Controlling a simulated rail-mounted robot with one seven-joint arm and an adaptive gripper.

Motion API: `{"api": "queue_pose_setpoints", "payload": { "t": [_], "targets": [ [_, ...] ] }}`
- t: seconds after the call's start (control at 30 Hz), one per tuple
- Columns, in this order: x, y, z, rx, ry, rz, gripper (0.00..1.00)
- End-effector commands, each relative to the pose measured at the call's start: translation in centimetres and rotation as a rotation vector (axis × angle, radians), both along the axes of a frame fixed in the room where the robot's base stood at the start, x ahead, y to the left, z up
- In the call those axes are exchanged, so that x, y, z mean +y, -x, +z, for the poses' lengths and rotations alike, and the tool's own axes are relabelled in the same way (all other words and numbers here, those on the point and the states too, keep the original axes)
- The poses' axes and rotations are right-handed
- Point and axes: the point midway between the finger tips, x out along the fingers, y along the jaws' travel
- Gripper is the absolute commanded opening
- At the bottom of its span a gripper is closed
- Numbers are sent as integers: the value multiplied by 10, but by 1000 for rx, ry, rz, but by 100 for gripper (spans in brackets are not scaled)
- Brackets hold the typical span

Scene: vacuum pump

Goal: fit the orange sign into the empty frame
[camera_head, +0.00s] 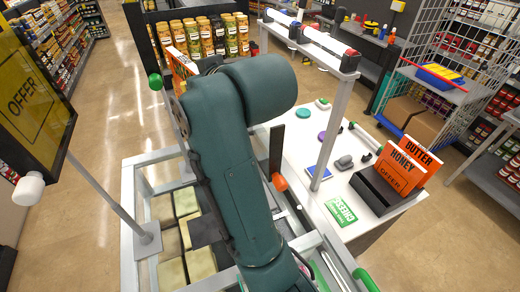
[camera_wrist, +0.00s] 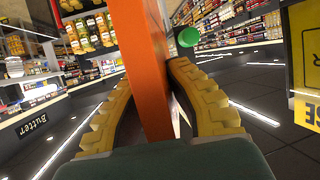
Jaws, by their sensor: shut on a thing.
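The orange sign (camera_wrist: 146,70) stands edge-on between the two yellow fingers of my gripper (camera_wrist: 153,76) in the wrist view, and the gripper is shut on it. In the head view, part of the orange sign (camera_head: 181,66) shows past the upper left of my arm, which hides the gripper. A green knob (camera_head: 155,81) is close to the sign's left; it also shows in the wrist view (camera_wrist: 188,37), right of the sign. A dark upright (camera_head: 137,35) rises behind the knob. I cannot tell whether it belongs to the empty frame.
A yellow OFFER sign (camera_head: 30,95) in a dark frame stands on a pole at the left. A white table (camera_head: 305,145) at the right carries a black holder (camera_head: 375,192) with orange signs. Jars (camera_head: 205,35) stand on shelves behind. Open floor lies at left.

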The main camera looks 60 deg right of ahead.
Motion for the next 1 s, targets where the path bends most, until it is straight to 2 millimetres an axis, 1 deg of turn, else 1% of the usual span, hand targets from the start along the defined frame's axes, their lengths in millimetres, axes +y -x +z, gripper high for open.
{"api": "queue_pose_setpoints", "payload": {
  "t": [0.03, 0.07, 0.1, 0.17, 0.2, 0.3, 0.33, 0.4, 0.47, 0.5, 0.57, 0.87, 0.9, 0.97, 1.0],
  "targets": [
    [-21, 11, 37, -11, 7, -37, 0],
    [-33, 17, 55, -12, 8, -59, 0],
    [-48, 28, 79, -11, 8, -88, 0],
    [-67, 46, 113, -11, 7, -129, 0],
    [-78, 58, 133, -9, 6, -154, 0],
    [-96, 86, 174, -7, 5, -204, 0],
    [-99, 93, 184, -6, 5, -216, 0],
    [-104, 105, 199, -5, 3, -236, 0],
    [-107, 111, 206, -3, 2, -246, 0],
    [-108, 113, 205, -1, 2, -249, 0],
    [-108, 114, 197, -1, 1, -250, 0],
    [-107, 114, 111, -1, 0, -249, 0],
    [-107, 114, 99, 0, 0, -249, 0],
    [-107, 114, 82, -1, 0, -249, 0],
    [-107, 114, 70, -1, 0, -249, 0]
  ]
}}
